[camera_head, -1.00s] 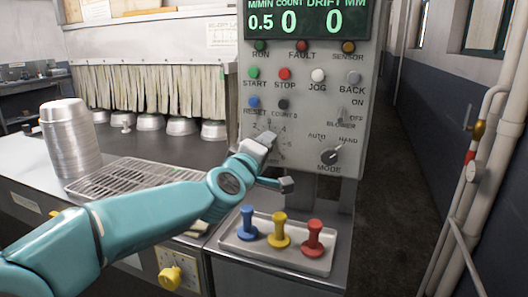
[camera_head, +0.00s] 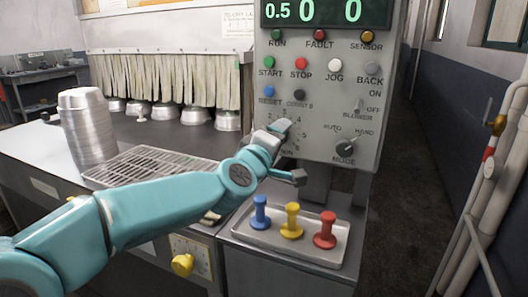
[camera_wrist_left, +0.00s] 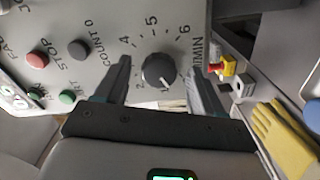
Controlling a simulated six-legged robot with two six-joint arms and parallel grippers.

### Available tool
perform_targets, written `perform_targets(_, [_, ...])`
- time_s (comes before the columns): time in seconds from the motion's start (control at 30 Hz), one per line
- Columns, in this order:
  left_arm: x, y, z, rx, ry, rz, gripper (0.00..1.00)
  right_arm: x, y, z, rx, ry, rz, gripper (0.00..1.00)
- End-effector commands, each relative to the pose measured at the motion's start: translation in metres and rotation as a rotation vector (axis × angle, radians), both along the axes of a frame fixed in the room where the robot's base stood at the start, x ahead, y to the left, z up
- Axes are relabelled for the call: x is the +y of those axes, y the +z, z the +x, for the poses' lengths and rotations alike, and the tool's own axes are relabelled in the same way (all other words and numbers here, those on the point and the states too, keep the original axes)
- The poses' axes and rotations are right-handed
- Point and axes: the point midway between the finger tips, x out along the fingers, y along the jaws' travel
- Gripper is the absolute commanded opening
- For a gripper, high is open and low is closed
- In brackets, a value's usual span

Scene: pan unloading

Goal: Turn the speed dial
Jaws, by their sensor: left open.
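The speed dial (camera_wrist_left: 158,70) is a round dark knob on the grey panel, ringed by numbers and an M/MIN label, in the left wrist view. My left gripper (camera_wrist_left: 159,78) is open, with one finger on each side of the dial. Gaps show between the fingers and the knob, so it is not gripped. In the head view the left gripper (camera_head: 283,157) is at the panel's lower left, and the knob is largely hidden behind it. The dial's number scale (camera_head: 299,135) partly shows there. My right gripper is not in view.
The control panel (camera_head: 318,85) also carries buttons, lamps and a mode knob (camera_head: 345,147). Below it a tray (camera_head: 331,254) holds blue, yellow and red pegs. A pan stack (camera_head: 88,125) and wire rack (camera_head: 150,165) stand left. Yellow gloves (camera_wrist_left: 280,140) show in the wrist view.

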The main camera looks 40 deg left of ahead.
Motion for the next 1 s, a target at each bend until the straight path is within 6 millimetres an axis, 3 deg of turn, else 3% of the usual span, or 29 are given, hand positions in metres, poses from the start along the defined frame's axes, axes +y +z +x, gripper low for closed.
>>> perform_targets(0.5, [-0.029,0.004,-0.122,-0.004,0.0,-0.001,0.68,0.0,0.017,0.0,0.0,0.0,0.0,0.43])
perform_targets(0.7, [-0.035,0.002,-0.145,-0.002,0.0,0.001,0.68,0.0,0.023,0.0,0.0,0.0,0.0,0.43])
perform_targets(1.0, [-0.036,0.0,-0.149,-0.001,0.001,-0.001,0.68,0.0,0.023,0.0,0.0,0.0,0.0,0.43])
